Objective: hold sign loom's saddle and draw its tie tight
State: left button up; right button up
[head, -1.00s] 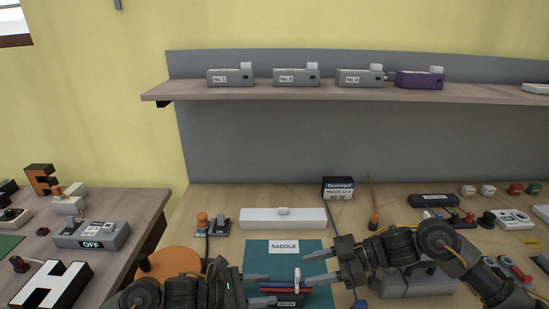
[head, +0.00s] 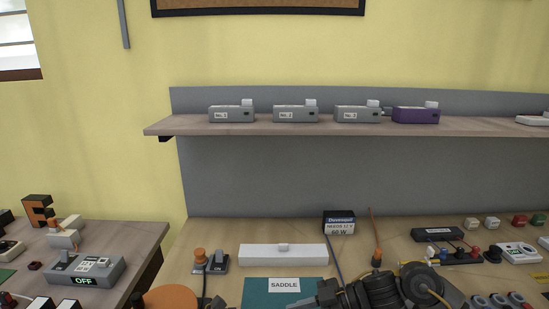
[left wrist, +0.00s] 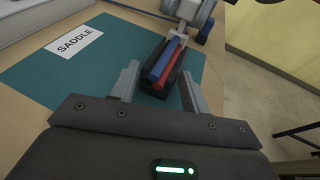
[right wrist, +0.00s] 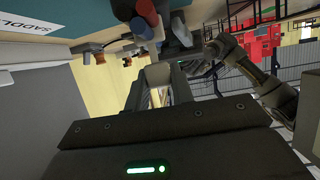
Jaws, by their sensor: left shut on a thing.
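The saddle (left wrist: 155,87) is a small black block on the teal mat (left wrist: 45,75), with a red wire (left wrist: 163,62) and a blue wire (left wrist: 169,68) along its top. My left gripper (left wrist: 162,88) is shut on the saddle, one finger on each side. In the right wrist view the red and blue wire ends (right wrist: 145,10) show beyond my right gripper (right wrist: 160,78). Its fingers stand apart, close to the saddle's end. In the head view the saddle and both fingertips are below the frame.
A white SADDLE label (head: 284,285) lies on the mat. Behind it are a long white box (head: 283,254) and a dark-and-white power box (head: 339,224). Several switches and small parts crowd the right side. A shelf (head: 300,128) holds several small units.

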grip_shut()
jog(key=shift+r, duration=1.8)
jog(key=o, duration=0.6)
grip_release()
jog(key=v, duration=1.2)
pick_arm(q)
jog(key=o, duration=1.8)
